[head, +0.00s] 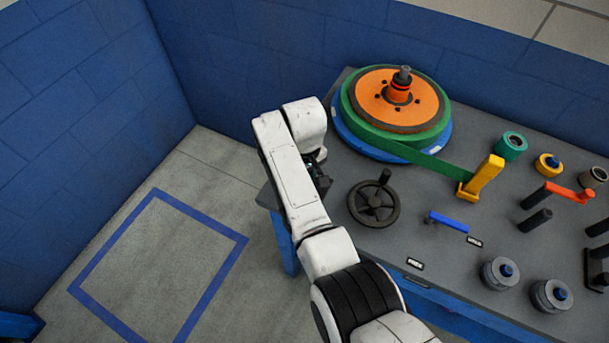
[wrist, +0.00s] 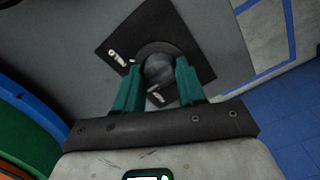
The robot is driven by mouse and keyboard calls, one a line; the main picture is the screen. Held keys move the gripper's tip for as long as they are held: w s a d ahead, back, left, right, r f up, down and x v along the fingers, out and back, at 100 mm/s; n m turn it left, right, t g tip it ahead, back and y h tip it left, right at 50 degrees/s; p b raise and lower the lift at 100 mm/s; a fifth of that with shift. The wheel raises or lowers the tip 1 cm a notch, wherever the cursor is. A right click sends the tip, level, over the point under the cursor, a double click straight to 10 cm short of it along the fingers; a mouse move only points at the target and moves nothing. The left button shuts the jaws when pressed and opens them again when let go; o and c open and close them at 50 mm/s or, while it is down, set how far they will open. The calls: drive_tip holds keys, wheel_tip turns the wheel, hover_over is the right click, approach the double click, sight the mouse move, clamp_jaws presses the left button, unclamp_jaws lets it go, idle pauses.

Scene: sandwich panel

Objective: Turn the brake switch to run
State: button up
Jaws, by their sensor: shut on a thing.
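The brake switch is a dark round knob (wrist: 158,72) on a black square plate (wrist: 193,48) in the wrist view. The plate carries small white markings at two places, one at its left and one nearer my gripper; I cannot read them. My gripper (wrist: 159,66) has its two teal fingers on either side of the knob and is shut on it. I cannot tell which position the knob points to. In the head view my arm hides the switch and most of the gripper.
A grey bench (head: 420,220) carries a large reel with an orange disc (head: 375,100) and green band, a black handwheel (head: 373,203), a yellow post (head: 483,178), a blue lever (head: 449,221) and several rollers at the right. Blue walls stand behind.

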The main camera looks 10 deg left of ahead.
drive_tip(key=shift+w, duration=0.1)
drive_tip(key=o, duration=1)
drive_tip(key=shift+o, duration=0.2)
drive_tip(key=shift+r, duration=0.15)
wheel_tip(320, 180, up, 11)
drive_tip(key=shift+f+b, duration=0.2)
drive_tip(key=shift+b, duration=0.15)
drive_tip(key=shift+f, duration=0.1)
